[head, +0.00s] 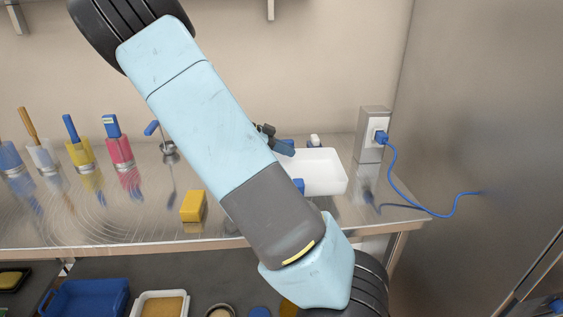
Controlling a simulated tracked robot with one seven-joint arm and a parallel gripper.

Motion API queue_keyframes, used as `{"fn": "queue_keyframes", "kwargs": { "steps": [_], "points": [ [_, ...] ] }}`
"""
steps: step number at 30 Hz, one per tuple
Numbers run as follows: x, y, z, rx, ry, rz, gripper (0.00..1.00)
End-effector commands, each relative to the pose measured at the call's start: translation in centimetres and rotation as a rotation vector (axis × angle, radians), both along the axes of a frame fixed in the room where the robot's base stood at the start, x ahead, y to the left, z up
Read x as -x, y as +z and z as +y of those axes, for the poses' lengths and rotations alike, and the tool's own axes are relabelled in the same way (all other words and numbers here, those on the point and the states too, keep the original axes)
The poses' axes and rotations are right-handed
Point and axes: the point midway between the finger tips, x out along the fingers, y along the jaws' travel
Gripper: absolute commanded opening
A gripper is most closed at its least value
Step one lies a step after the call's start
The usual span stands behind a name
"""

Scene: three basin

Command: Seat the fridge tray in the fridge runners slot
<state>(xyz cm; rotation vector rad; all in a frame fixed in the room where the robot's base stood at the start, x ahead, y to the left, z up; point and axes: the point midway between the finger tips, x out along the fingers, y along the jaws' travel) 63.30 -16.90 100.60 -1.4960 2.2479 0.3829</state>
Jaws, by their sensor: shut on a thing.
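A shallow white tray (325,172), which I take for the fridge tray, shows beside my forearm, over the right part of the steel counter. My gripper (284,148) is mostly hidden behind my arm; only dark and blue parts show at the tray's left end. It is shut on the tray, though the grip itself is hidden. I cannot tell whether the tray touches the counter. The fridge runners slot is not seen. A large grey metal face (480,130) stands at the right and may be the fridge.
A socket box (371,148) with a blue cable (421,207) stands right of the tray. A yellow block (193,206) and several coloured brush holders (117,150) stand on the counter (100,220). A blue bin (86,298) and other containers sit below.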

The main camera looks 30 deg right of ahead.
Motion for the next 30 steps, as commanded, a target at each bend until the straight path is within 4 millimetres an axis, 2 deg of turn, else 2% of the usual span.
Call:
{"fn": "queue_keyframes", "kwargs": {
  "steps": [3, 11, 18, 24, 25, 30],
  "points": [
    [-0.9, -1.1, 0.0, 0.001, 0.000, 0.002, 0.00],
    [-1.9, -2.3, 0.1, 0.001, -0.001, 0.001, 0.00],
    [-2.2, -5.1, 0.2, 0.001, 0.000, 0.003, 0.00],
    [-2.2, -5.3, 0.2, 0.000, 0.000, 0.000, 0.00],
    [-2.2, -5.3, 0.2, 0.000, 0.000, 0.000, 0.08],
    [-2.2, -5.3, 0.2, 0.000, 0.000, 0.000, 0.24]
  ]
}}
